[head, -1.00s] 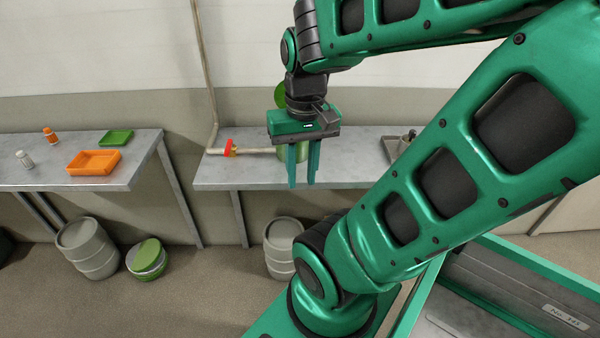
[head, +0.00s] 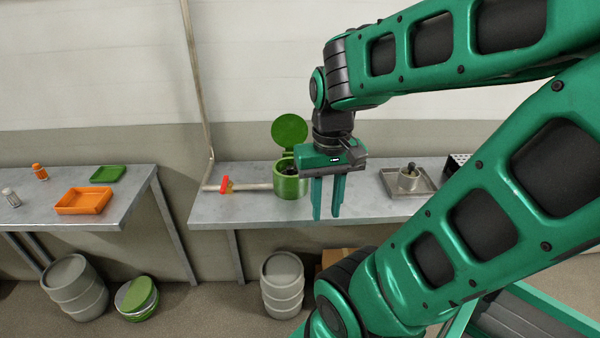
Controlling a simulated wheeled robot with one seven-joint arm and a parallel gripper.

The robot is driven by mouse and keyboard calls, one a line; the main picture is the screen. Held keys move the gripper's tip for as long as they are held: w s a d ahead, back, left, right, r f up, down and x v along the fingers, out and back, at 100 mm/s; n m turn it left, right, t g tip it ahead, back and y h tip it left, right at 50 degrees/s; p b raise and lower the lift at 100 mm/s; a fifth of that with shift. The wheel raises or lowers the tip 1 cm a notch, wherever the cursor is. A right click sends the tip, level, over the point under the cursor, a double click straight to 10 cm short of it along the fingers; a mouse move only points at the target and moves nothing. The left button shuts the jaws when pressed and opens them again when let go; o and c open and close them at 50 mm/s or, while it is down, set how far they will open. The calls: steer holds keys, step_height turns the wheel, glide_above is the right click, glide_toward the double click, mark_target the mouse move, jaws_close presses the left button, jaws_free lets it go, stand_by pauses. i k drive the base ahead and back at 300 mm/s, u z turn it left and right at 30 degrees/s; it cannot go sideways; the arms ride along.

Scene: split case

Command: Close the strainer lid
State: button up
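The strainer is a green round pot (head: 287,185) on the grey bench, at the end of a pipe. Its round green lid (head: 289,130) stands raised, tilted up at the back of the pot. Something dark shows inside the pot's mouth. My gripper (head: 328,215) points down in front of and to the right of the pot, and covers part of its right side. Its two green fingers are apart with nothing seen between them. I cannot tell the exact distance between fingers and pot.
A pipe with a red valve handle (head: 225,185) runs into the pot from the left. A grey tray (head: 428,185) with a small cup (head: 408,180) lies to the right. A left table holds an orange tray (head: 83,201). Drums (head: 282,285) stand on the floor below.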

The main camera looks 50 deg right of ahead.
mark_target(289, 129)
steer(key=z, duration=0.85)
steer(key=k, duration=0.6)
steer(key=z, duration=0.2)
steer(key=i, duration=1)
steer(key=u, duration=0.25)
